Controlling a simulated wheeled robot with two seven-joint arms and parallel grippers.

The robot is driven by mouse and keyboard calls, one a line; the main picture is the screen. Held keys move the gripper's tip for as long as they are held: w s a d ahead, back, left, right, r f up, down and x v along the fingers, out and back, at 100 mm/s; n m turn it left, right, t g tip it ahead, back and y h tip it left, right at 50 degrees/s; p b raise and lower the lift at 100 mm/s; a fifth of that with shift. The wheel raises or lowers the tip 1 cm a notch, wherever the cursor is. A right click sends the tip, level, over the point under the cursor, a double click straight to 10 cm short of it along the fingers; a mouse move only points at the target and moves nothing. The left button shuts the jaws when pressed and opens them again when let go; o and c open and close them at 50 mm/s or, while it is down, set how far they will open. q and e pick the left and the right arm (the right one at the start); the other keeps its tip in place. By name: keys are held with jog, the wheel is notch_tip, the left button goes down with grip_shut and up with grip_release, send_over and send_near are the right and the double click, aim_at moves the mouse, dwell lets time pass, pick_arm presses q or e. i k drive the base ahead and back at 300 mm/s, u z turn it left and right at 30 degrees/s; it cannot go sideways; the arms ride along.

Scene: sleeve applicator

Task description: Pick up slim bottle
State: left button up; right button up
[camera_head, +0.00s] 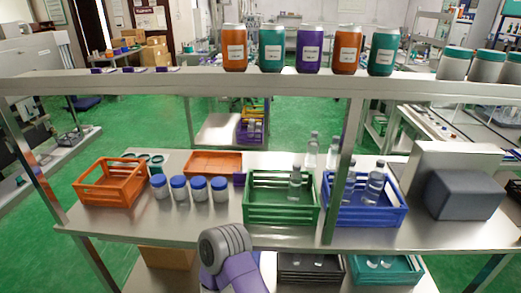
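Several clear bottles with pale caps stand at the right half of the lower shelf. One slim clear bottle (295,183) is upright in the green crate (281,211). Two clear bottles, a left one (312,151) and a right one (332,153), stand behind the crates. Two more, a narrow one (350,180) and a wider one (374,184), are in the blue crate (362,216), their lower parts partly hidden by its slats. A grey and purple link of my arm shows at the bottom centre. Neither of my grippers is in view.
White jars with blue lids (199,189) stand left of the green crate. Orange crates (110,183) are farther left. A shelf post (339,185) rises between the green and blue crates. A dark grey block (463,196) is at right. Large jars (309,50) line the upper shelf.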

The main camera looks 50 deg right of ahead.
aim_at(331, 158)
jog(key=u, duration=1.5)
jog(key=k, duration=1.55)
jog(key=z, duration=1.5)
